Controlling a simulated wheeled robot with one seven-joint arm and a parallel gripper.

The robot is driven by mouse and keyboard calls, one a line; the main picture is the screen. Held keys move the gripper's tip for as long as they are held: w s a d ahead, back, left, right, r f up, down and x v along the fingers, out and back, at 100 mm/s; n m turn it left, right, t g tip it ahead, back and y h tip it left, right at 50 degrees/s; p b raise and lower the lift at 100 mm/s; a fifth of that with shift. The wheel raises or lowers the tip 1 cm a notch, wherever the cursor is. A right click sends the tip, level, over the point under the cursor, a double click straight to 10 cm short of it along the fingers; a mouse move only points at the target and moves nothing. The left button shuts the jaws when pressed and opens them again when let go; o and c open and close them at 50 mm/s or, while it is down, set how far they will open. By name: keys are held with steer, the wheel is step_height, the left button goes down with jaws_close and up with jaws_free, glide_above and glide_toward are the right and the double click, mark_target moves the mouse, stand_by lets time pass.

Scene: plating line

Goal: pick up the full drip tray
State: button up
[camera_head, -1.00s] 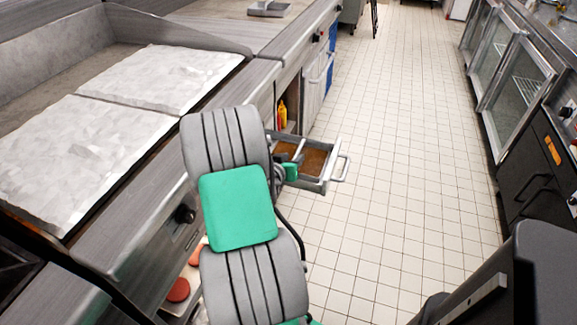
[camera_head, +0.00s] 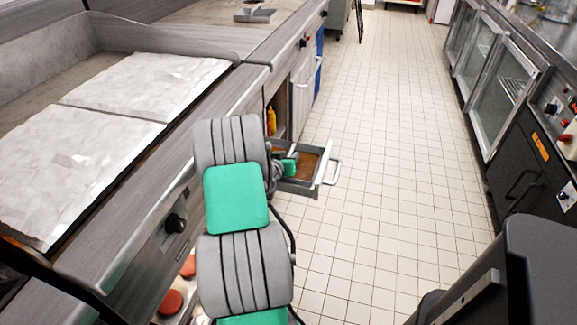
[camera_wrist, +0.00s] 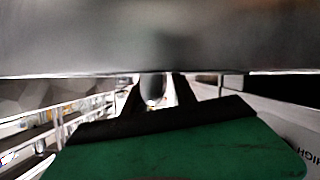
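The drip tray (camera_head: 324,172) is a grey metal pan with brown contents. It juts out from the counter front over the aisle, with a handle (camera_head: 337,172) on its right end. My arm hides its left part. My gripper, with green parts (camera_head: 288,167), is at the tray's left part in the head view; its fingertips are hidden there. In the wrist view my gripper (camera_wrist: 157,78) shows two dark fingers apart, with a grey rounded shape visible between them. A broad grey surface fills the top of that view; I cannot tell whether it is the tray. Contact is unclear.
The griddle counter (camera_head: 130,235) with pale sheets (camera_head: 70,170) runs along the left. A yellow bottle (camera_head: 271,121) stands in an open bay behind the tray. Red round pieces (camera_head: 172,301) lie on a low shelf. The tiled aisle (camera_head: 400,190) is clear; glass-door units (camera_head: 498,95) line the right.

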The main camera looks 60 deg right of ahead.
jaws_close()
stand_by(1.1)
